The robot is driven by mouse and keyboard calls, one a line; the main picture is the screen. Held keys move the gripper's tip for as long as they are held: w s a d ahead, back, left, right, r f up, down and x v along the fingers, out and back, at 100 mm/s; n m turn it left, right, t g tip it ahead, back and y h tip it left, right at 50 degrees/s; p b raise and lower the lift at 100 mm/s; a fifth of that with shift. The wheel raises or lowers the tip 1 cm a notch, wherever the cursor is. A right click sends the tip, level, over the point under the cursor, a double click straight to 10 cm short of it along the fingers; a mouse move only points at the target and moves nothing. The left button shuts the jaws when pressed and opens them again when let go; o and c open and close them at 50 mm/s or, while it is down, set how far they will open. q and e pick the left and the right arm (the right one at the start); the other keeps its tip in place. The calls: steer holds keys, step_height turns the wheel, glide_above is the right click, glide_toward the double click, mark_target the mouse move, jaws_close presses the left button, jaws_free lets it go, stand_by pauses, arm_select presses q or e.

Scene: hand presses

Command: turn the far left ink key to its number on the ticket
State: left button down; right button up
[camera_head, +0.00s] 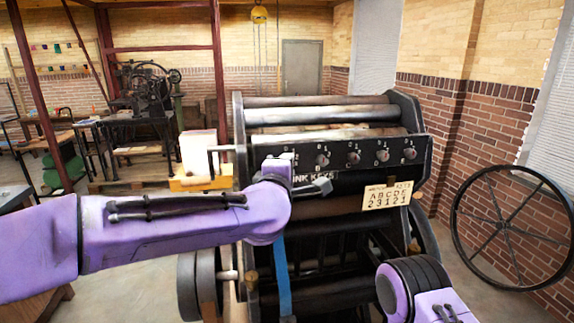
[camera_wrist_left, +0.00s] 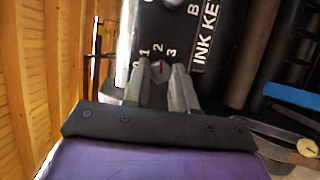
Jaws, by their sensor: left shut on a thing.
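The far left ink key (camera_wrist_left: 155,72) shows in the left wrist view between the fingertips of my left gripper (camera_wrist_left: 160,80), which is shut on it. Its red mark points up at the 2, with 1 to its left and 3 to its right. In the head view my left wrist hides this key and the gripper. The ticket (camera_head: 388,195) on the press reads A B C D E over 2 3 1 2 1, so A has 2. My right arm shows at the lower right of the head view; its gripper is out of view.
More ink keys, such as the B key (camera_head: 322,160), sit to the right on the black key panel (camera_head: 430,150). Press rollers (camera_head: 320,115) lie behind it. A large spoked wheel (camera_head: 513,228) stands at the right wall. A blue strap (camera_head: 282,275) hangs below my left wrist.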

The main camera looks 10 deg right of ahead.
arm_select(q)
steer(key=shift+f, duration=0.1)
steer(key=c, duration=0.9)
jaws_free()
steer(key=b+v, duration=0.5)
steer(key=v, duration=0.5)
steer(key=shift+s+a, duration=0.1)
steer(key=shift+s, duration=0.15)
